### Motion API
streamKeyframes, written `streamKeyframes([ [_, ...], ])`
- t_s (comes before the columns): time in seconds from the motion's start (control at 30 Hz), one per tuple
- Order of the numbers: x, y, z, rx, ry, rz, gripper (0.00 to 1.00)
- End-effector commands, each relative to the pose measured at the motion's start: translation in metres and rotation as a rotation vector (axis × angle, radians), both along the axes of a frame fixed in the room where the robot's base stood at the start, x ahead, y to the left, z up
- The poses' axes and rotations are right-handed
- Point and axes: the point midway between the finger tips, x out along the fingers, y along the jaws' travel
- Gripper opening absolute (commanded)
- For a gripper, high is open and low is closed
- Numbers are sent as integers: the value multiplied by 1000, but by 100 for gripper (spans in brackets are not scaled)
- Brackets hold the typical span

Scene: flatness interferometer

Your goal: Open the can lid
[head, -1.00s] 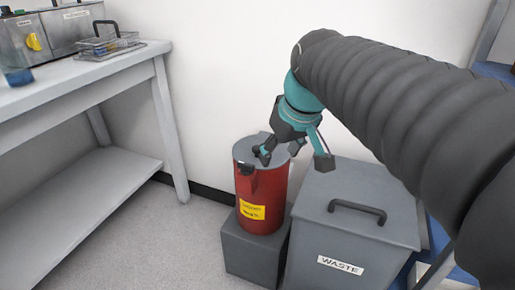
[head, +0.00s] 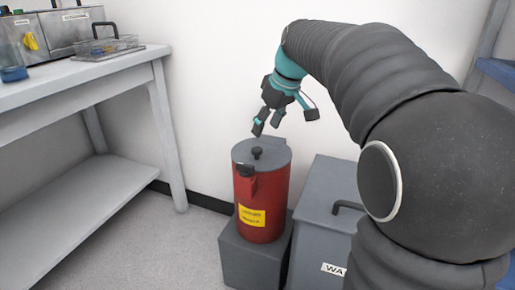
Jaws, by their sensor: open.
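A red can (head: 268,207) with a yellow label stands upright on a grey block. My gripper (head: 284,128) is open and empty.
The grey block (head: 248,258) under the can stands next to a grey waste bin (head: 318,225) with a black handle, partly hidden by my arm. A white bench (head: 100,82) with equipment stands at the left. The wall is close behind the can.

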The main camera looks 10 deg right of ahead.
Motion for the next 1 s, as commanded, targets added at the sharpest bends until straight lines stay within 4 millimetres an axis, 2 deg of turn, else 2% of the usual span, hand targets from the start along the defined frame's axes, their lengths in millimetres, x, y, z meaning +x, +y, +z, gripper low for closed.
streamKeyframes([
  [0.03, 3, 3, -12, 0, 2, 2, 56],
  [0.2, 13, 9, -41, 0, 2, 0, 56],
  [0.4, 22, 14, -66, 0, 1, 0, 56],
  [0.6, 27, 17, -76, 0, 0, 0, 56],
  [0.9, 27, 17, -77, 0, -1, 0, 56],
  [1.0, 27, 17, -77, 0, -1, 0, 31],
])
